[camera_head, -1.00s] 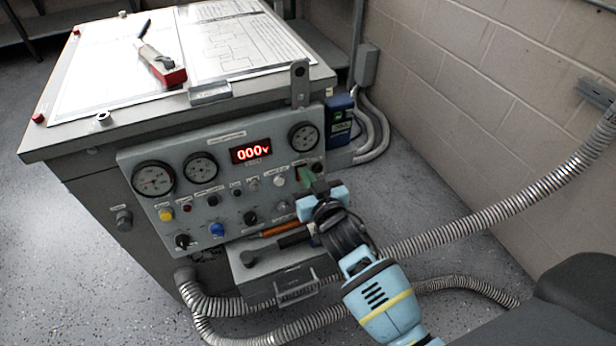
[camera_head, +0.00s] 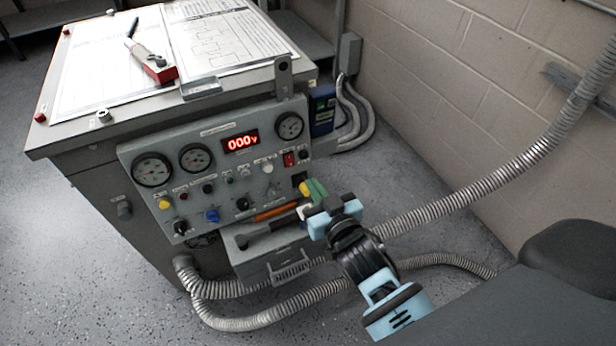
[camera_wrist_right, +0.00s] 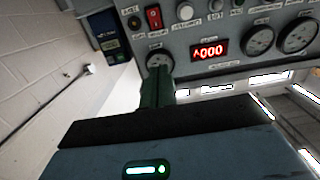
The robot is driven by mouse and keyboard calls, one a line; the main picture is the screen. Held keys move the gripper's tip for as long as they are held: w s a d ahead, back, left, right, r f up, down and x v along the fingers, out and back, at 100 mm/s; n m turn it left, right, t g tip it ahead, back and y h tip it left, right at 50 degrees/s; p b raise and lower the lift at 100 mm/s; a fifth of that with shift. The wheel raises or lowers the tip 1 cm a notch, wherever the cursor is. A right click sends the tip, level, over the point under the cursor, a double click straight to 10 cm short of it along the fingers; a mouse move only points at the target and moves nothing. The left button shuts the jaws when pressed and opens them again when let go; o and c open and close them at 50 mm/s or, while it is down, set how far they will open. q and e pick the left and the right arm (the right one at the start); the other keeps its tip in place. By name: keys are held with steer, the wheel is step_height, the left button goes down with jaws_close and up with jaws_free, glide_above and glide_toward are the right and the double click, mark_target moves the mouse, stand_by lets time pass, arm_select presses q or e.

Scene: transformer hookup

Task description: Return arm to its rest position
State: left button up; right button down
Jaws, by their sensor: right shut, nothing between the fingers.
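My right gripper (camera_head: 316,190) has light blue jaws and green fingers. It is shut and empty, in front of the lower right corner of the control panel (camera_head: 222,182). In the right wrist view the green fingers (camera_wrist_right: 158,88) are together, with the panel beyond them. The red rocker switch (camera_head: 289,159) on the panel is clear of the fingers; it also shows in the right wrist view (camera_wrist_right: 153,17). The display (camera_head: 241,142) reads 000 V. My left gripper is out of view.
Below the panel is a tray (camera_head: 262,262) with an orange-handled tool (camera_head: 276,212). Flexible metal conduits (camera_head: 470,205) run along the floor and up the right wall. Papers and a red-ended tool (camera_head: 152,62) lie on the cabinet top.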

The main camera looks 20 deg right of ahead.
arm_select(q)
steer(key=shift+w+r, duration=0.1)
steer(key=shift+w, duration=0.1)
arm_select(e)
steer(key=shift+s+r, duration=0.15)
steer(key=shift+s, duration=0.45)
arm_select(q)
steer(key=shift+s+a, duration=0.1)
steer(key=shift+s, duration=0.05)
